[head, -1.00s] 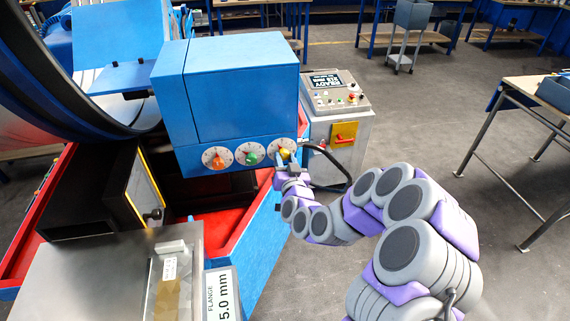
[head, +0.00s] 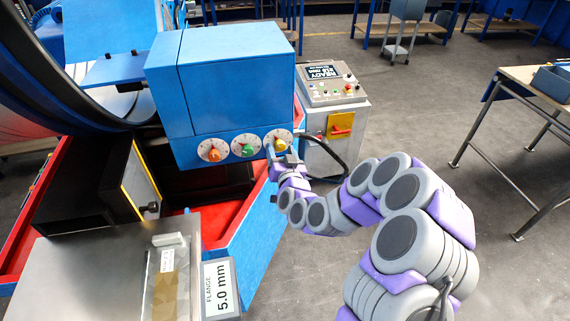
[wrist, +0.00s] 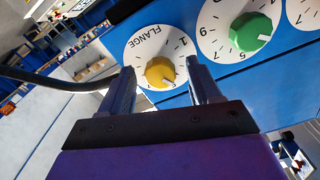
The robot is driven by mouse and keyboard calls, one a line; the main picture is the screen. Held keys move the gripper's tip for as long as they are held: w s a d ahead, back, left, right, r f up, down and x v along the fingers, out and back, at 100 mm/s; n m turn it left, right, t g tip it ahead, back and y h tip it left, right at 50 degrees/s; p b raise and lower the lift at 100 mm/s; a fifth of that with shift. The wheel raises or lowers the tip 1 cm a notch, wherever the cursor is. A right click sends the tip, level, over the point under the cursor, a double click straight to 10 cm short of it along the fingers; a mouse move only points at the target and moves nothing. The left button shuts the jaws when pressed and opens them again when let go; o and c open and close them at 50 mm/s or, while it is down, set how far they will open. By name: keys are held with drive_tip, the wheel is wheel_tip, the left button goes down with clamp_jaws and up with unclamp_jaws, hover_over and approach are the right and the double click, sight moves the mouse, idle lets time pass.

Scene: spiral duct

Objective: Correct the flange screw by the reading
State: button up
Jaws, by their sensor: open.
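The flange screw is a yellow knob (wrist: 160,72) on a white dial (wrist: 146,42) marked FLANGE in the wrist view. It is the rightmost of three knobs on the blue box in the head view (head: 280,145). My gripper (wrist: 163,80) is open, with one finger on each side of the yellow knob; I cannot tell whether they touch it. In the head view my gripper (head: 283,160) is just below and in front of the dial. The knob's white mark points toward the gripper side; the fingers hide part of the scale. A sign (head: 222,288) reads FLANGE 5.0 mm.
A green knob (head: 245,148) and an orange knob (head: 213,153) sit left of the yellow one. A grey console (head: 333,95) with a small lit display (head: 322,72) stands behind right. A metal table (head: 85,275) is at front left.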

drive_tip(key=v, duration=0.2)
drive_tip(key=shift+s+d, duration=0.1)
drive_tip(key=shift+s, duration=0.25)
drive_tip(key=shift+s+r+p, duration=0.1)
drive_tip(key=shift+s+p, duration=0.1)
drive_tip(key=shift+p, duration=0.75)
drive_tip(key=shift+s+p, duration=0.2)
drive_tip(key=shift+p, duration=0.9)
drive_tip(key=shift+s+p, duration=0.35)
drive_tip(key=shift+p, duration=0.6)
drive_tip(key=p, duration=1.5)
approach(279, 148)
drive_tip(key=v, duration=0.6)
drive_tip(key=shift+p+v, duration=1.1)
drive_tip(key=shift+v, duration=0.25)
drive_tip(key=shift+d, duration=0.1)
